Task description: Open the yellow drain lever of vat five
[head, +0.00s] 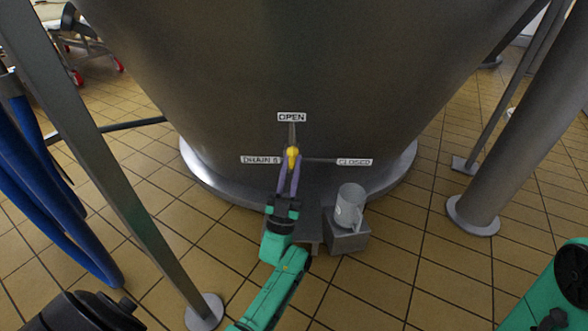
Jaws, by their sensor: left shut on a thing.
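The yellow drain lever (292,153) is low on the front of the big grey metal vat (290,60). A label reading OPEN (291,117) is above it, CLOSED (354,162) is to its right, and DRAIN 5 (261,160) is to its left. Grey strips lead from the lever area towards OPEN and CLOSED. My left gripper (290,167) reaches up from below, its purple fingers shut on the lever. The fingers partly hide the lever, which shows just below the OPEN strip; its exact angle is hard to tell. My right gripper is out of view.
A slanted metal post (110,165) and blue hoses (50,190) are at left. A thick metal leg (530,120) is at right.

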